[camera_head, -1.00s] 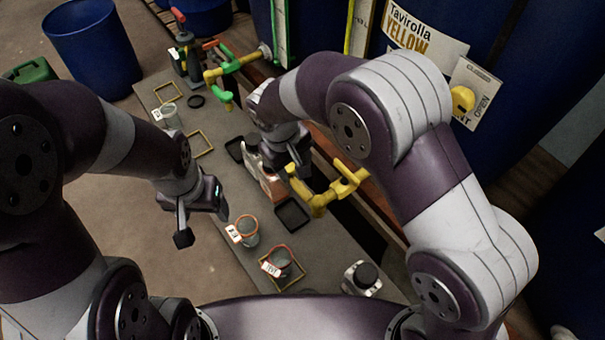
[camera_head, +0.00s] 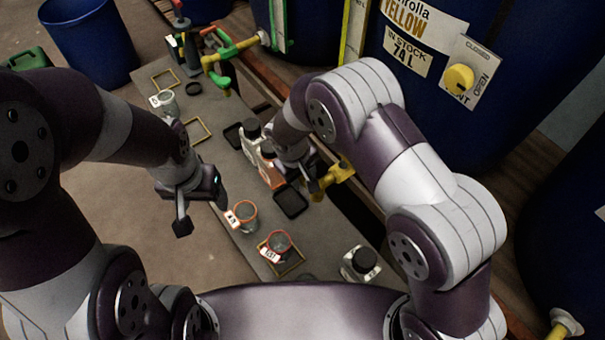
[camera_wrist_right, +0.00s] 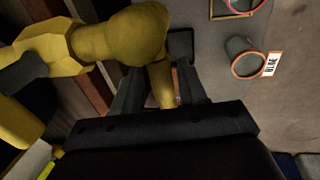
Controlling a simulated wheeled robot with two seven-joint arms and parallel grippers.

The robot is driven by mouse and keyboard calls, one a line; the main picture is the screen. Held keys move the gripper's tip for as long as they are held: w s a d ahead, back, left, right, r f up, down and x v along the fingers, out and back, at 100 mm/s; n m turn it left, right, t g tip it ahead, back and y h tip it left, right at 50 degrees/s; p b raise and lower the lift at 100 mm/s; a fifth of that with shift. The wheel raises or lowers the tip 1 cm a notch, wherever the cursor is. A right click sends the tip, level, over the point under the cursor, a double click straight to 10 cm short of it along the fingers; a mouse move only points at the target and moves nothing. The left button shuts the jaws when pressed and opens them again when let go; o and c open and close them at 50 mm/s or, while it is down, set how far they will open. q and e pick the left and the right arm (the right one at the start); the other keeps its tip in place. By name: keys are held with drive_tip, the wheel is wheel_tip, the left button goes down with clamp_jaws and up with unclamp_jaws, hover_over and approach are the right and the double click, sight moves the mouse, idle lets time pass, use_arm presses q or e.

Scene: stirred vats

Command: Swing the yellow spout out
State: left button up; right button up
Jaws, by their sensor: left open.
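The yellow spout (camera_head: 338,176) sticks out over the bench from the right, partly hidden by my right arm in the head view. In the right wrist view its thick yellow elbow (camera_wrist_right: 140,32) is close ahead, and its narrow down-tube (camera_wrist_right: 163,85) lies between my right gripper's two dark fingers (camera_wrist_right: 160,90). In the head view my right gripper (camera_head: 312,185) is at the spout's outer end, mostly hidden; how firmly its fingers touch the tube is unclear. My left gripper (camera_head: 200,203) is open and empty, left of the bench.
A beaker with an orange rim (camera_head: 244,215) and another in a yellow frame (camera_head: 279,245) stand on the grey bench. A black square pad (camera_head: 291,201) and bottles (camera_head: 262,158) are close to the right gripper. A green spout (camera_head: 232,50) is farther back.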

clamp_jaws()
drive_tip(key=shift+s+a+r+n+p, duration=0.15)
drive_tip(key=shift+s+a+n+p, duration=0.1)
drive_tip(key=shift+n+p, duration=0.4)
drive_tip(key=s+n+y+p, duration=0.3)
drive_tip(key=s+n, duration=0.3)
drive_tip(key=n, duration=1)
drive_tip(key=shift+s+n+t+p, duration=0.3)
drive_tip(key=shift+s+n+p, duration=0.1)
drive_tip(key=shift+p, duration=0.45)
